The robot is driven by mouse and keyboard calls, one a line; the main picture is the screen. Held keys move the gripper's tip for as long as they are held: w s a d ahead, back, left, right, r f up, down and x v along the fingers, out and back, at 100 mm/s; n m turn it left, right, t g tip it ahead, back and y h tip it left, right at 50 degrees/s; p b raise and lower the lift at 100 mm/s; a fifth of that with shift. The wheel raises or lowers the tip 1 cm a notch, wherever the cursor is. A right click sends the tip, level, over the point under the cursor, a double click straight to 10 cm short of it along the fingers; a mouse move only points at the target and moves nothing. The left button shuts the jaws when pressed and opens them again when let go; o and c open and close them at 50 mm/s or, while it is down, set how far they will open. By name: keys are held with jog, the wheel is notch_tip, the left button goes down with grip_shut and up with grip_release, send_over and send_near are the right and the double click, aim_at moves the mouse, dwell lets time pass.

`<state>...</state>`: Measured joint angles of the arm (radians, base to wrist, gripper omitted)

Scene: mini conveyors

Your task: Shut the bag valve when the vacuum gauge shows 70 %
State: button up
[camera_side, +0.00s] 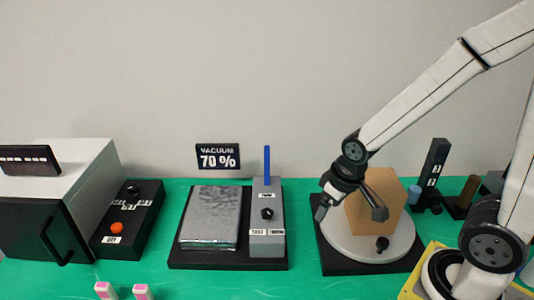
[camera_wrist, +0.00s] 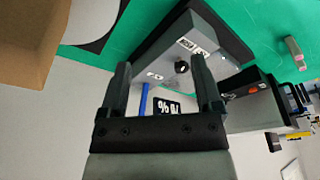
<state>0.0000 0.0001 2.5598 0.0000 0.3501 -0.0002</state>
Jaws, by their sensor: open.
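The vacuum gauge (camera_side: 218,157) is a black sign reading 70 %. It also shows, upside down, in the wrist view (camera_wrist: 167,106). A flat grey bag (camera_side: 210,216) lies on a black base, with a grey valve block (camera_side: 267,229) at its right. The block carries a black knob (camera_side: 267,213), also seen in the wrist view (camera_wrist: 181,66), and an upright blue rod (camera_side: 267,165) rises at its back. The labels beside the knob are too small to read. My gripper (camera_side: 350,212) is open and empty, in front of the tan hexagonal block, right of the valve and apart from it.
The tan hexagonal block (camera_side: 375,202) stands on a round grey turntable (camera_side: 345,246). Left of the bag are a black control box (camera_side: 126,221) with an orange button and a grey oven-like machine (camera_side: 70,200). Green mat (camera_side: 300,225) is clear between bag base and turntable.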

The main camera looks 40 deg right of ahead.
jog(key=shift+w, duration=0.1)
jog(key=n+g, duration=0.2)
jog(key=n, duration=0.5)
send_near(267, 212)
jog(key=shift+d+f, duration=0.2)
jog(key=shift+f, duration=0.2)
jog(key=shift+w+a+f+n+g, duration=0.15)
jog(key=shift+w+n+g, duration=0.15)
jog(key=shift+n, duration=0.1)
jog(key=shift+f, duration=3.9)
grip_shut()
